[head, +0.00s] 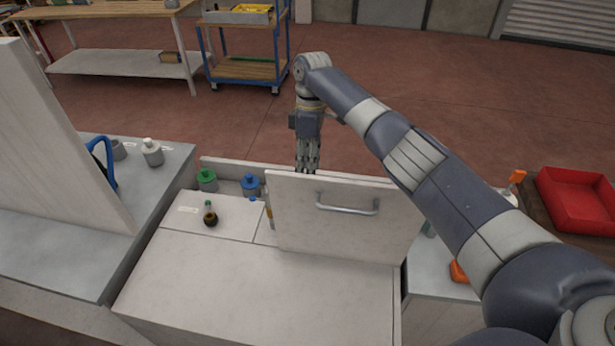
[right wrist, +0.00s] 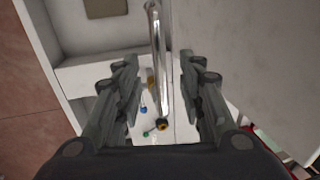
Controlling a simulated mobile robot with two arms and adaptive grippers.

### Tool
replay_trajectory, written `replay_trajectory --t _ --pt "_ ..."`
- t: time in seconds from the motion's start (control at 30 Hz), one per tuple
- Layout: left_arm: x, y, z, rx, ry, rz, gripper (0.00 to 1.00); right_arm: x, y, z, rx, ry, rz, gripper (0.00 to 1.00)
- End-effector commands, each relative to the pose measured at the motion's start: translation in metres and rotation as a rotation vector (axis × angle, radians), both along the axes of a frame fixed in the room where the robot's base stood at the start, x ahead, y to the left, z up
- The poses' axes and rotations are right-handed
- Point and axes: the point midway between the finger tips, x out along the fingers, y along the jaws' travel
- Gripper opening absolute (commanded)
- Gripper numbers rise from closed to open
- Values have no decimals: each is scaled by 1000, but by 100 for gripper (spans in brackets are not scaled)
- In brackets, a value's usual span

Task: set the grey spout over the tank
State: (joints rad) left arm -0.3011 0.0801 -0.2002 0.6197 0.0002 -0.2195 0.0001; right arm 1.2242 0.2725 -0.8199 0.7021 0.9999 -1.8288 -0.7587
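My right gripper (right wrist: 160,82) is open, with a gap on both sides of the pipe. In the head view my right gripper (head: 307,160) points down behind an upright white panel (head: 345,225) with a handle, which hides its fingertips and the pipe. A pale open box, perhaps the tank (right wrist: 85,75), shows at upper left in the wrist view. My left gripper is out of view.
A green-capped bottle (head: 206,180), a blue-capped bottle (head: 250,185) and a small dark bottle (head: 210,216) stand left of the panel. A tall white board (head: 55,140) rises at left. A red tray (head: 575,200) is at right. The white top in front (head: 250,285) is clear.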

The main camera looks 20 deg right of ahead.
Motion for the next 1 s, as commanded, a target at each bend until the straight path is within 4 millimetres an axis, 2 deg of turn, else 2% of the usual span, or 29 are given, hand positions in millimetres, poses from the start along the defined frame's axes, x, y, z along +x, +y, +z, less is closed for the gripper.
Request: replay_trajectory --t 0.03,0.2,0.4,0.87,1.0 --pt "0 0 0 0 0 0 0 3 0 13 2 -3 -1 36" --pt "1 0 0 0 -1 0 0 8 -4 45 0 -1 -2 36" --pt "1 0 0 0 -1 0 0 11 -5 67 1 0 0 36" --pt "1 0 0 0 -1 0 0 12 -6 71 0 0 -1 36" --pt "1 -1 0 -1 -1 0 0 13 -4 66 1 -5 3 36"
